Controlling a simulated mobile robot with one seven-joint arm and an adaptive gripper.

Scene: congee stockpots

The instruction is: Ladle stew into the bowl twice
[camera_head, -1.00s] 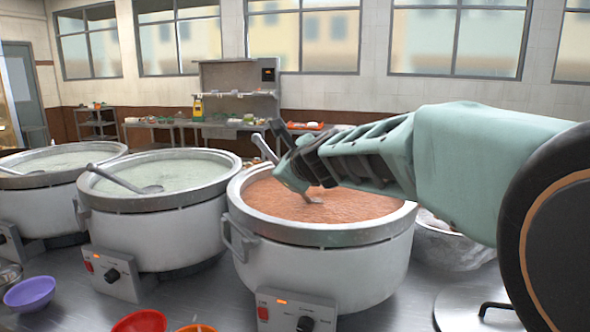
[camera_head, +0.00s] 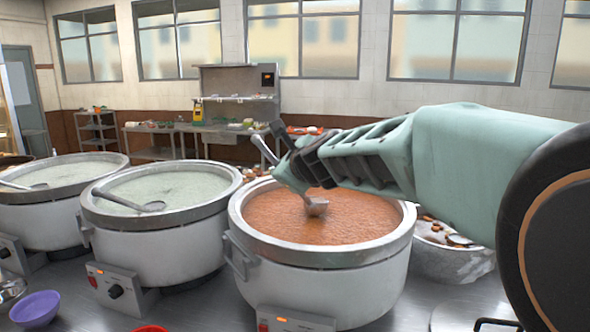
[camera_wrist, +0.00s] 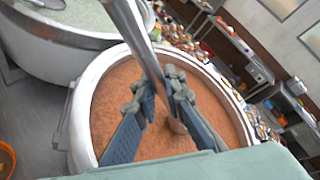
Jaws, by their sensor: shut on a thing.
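The stockpot of orange-brown stew (camera_head: 245,255) stands in the middle of the head view, its stew surface wide open. My gripper (camera_head: 283,165) is over the pot's left side and shut on the ladle handle (camera_head: 263,148). The ladle's bowl (camera_head: 317,207) is at the stew surface; how much stew it holds I cannot tell. In the wrist view the handle (camera_wrist: 146,50) runs down between the fingers (camera_wrist: 152,110), and the stew (camera_wrist: 105,90) lies below. A purple bowl (camera_head: 35,308) sits at the lower left, and part of a red bowl (camera_head: 150,328) shows at the bottom edge.
Two pots of pale green congee (camera_head: 165,187) (camera_head: 60,172), each with a ladle, stand to the left. A metal basin (camera_head: 445,262) is right of the stew pot, with a lid (camera_head: 495,322) in front. Tables and shelves line the back wall.

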